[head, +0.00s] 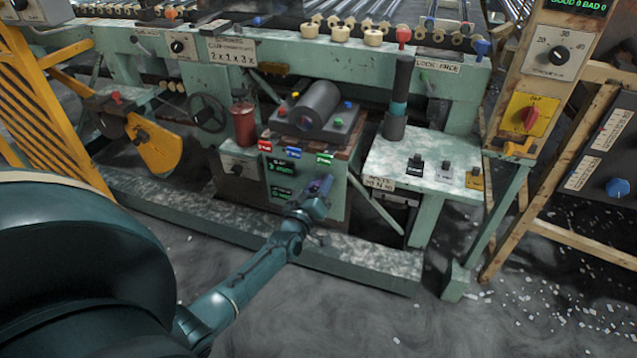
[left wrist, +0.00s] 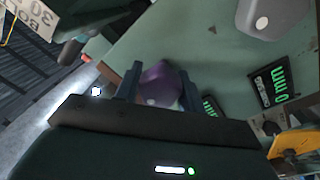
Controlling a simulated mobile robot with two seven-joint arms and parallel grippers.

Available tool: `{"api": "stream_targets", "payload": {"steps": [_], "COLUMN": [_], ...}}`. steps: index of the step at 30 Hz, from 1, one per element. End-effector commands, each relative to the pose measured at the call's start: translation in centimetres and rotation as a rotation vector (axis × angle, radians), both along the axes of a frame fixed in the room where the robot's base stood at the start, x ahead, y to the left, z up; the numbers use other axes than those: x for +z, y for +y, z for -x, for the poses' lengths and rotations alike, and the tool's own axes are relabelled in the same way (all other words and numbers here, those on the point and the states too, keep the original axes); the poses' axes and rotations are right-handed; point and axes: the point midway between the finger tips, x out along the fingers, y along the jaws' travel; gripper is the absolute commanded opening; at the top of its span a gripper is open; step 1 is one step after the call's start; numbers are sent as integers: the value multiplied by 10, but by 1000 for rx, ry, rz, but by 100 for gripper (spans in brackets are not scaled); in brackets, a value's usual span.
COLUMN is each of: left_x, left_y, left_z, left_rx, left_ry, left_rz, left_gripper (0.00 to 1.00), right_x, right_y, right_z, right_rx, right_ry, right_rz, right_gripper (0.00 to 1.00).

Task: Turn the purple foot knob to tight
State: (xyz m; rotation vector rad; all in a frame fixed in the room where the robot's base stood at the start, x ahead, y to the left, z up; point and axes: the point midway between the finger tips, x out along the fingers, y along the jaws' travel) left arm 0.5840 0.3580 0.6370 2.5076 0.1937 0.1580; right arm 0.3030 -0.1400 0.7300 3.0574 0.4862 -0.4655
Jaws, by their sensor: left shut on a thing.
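The purple foot knob (left wrist: 161,84) is on the green front panel of the machine, seen in the left wrist view. My left gripper (left wrist: 158,92) has one finger on each side of the knob and is shut on it. In the head view my left gripper (head: 316,190) is at the lower front of the green cabinet (head: 337,205), below the green tag. There the gripper mostly covers the knob. I cannot read whether the knob is tight or loose. My right gripper is not in view.
Small green displays (head: 283,168) sit on the cabinet left of my gripper. A grey roller block (head: 318,105) is on top. A red canister (head: 244,124) stands to the left, a speckled shelf (head: 436,165) to the right. A long base beam (head: 370,268) runs low in front.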

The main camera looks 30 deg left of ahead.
Motion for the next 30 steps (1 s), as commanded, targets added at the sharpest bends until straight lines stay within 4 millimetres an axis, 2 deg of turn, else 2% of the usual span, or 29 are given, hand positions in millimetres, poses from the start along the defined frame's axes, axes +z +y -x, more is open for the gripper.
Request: {"api": "stream_targets", "payload": {"steps": [10, 27, 28, 30], "left_x": [0, -1, -1, -1], "left_y": [-1, -1, -1, -1], "left_z": [0, 0, 0, 0], "left_rx": [0, 0, -1, -1], "left_ry": [36, 43, 43, 43], "left_rz": [-144, -174, -174, -174], "left_gripper": [16, 16, 42, 47], "right_x": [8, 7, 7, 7], "right_y": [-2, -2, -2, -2], "right_z": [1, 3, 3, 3], "right_rx": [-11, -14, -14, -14], "right_ry": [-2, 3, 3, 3], "right_rz": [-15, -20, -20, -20], "right_gripper": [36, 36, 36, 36]}}
